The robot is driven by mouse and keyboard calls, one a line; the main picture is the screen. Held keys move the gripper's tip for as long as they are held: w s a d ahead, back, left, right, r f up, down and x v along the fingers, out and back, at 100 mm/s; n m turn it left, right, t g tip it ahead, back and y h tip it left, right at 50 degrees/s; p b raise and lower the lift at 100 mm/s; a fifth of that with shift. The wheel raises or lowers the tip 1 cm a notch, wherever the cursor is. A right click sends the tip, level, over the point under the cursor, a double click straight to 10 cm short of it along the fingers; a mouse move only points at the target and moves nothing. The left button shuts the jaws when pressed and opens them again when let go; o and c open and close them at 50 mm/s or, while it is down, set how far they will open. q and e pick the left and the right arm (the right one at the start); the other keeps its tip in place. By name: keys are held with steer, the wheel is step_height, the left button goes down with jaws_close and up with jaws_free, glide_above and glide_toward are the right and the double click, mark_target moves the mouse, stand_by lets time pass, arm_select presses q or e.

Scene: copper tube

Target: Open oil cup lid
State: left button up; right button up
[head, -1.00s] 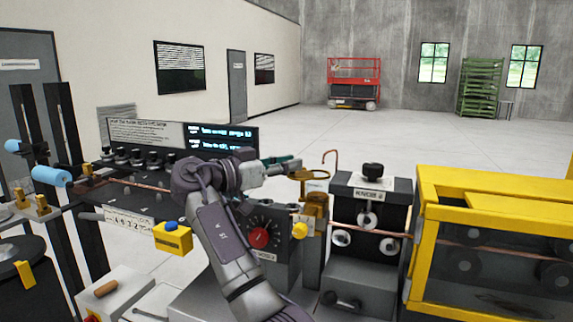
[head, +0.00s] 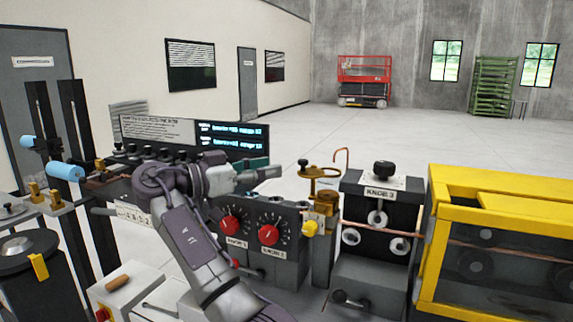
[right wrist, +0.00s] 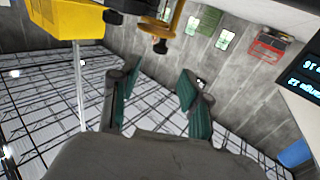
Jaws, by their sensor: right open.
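The brass oil cup (head: 322,194) stands on the machine, left of the KNOB 3 block. A flat brass disc-like top (head: 322,171) shows above it, with a small black knob (head: 303,163) at its left side. I cannot tell clearly whether the lid is open. My right gripper (head: 272,172) is left of the cup, apart from it, and empty. In the right wrist view, which looks upside down, the green fingers of the right gripper (right wrist: 160,82) are spread. The black knob (right wrist: 160,46) and brass part (right wrist: 177,18) lie beyond them. My left gripper is not in view.
The KNOB 3 block (head: 381,187) and a yellow-framed guard (head: 480,182) stand to the right. A copper tube (head: 365,229) runs across. A display panel (head: 232,138) is behind my arm.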

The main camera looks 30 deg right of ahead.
steer(key=a, duration=0.3)
steer(key=shift+s+a, duration=0.15)
steer(key=shift+a, duration=0.15)
